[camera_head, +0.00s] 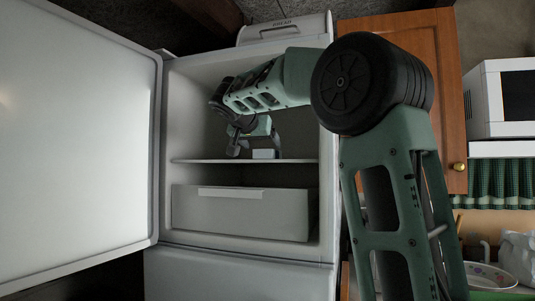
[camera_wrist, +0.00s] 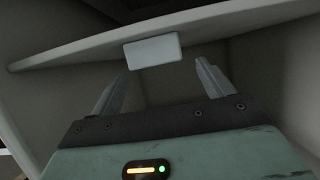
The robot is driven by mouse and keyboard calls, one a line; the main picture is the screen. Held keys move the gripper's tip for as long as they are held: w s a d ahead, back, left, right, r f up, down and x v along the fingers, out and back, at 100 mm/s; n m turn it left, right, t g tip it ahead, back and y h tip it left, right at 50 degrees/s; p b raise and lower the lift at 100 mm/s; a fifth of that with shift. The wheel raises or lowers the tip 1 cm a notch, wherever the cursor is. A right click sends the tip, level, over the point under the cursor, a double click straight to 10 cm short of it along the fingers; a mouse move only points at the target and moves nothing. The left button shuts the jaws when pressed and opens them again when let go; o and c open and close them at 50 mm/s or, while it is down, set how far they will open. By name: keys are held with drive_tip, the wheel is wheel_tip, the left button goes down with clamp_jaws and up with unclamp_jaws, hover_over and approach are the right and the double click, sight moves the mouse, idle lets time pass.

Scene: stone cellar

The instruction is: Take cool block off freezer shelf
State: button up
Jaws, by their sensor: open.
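The cool block (camera_head: 265,154) is a small pale block resting on the freezer shelf (camera_head: 200,161) near the front edge. In the wrist view the block (camera_wrist: 152,50) lies ahead of the fingertips, against the pale shelf (camera_wrist: 70,56). My gripper (camera_head: 258,146) is inside the freezer compartment, just above and around the block's place in the head view. In the wrist view my gripper (camera_wrist: 161,72) is open, with one finger to each side of the block's line and nothing between them. Contact between the fingers and the block cannot be told.
The freezer door (camera_head: 80,130) stands open at the left. A grey drawer (camera_head: 240,213) sits below the shelf. A bread bin (camera_head: 284,28) stands on top of the fridge. A wooden cupboard (camera_head: 447,95) and a microwave (camera_head: 500,98) are at the right.

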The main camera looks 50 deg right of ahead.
drive_tip(key=p+x, duration=0.2)
drive_tip(key=x, duration=0.3)
drive_tip(key=shift+d+f, duration=0.15)
drive_tip(key=shift+d, duration=0.15)
drive_tip(key=c, duration=1)
drive_tip(key=shift+c, duration=0.9)
drive_tip(key=shift+w, duration=0.1)
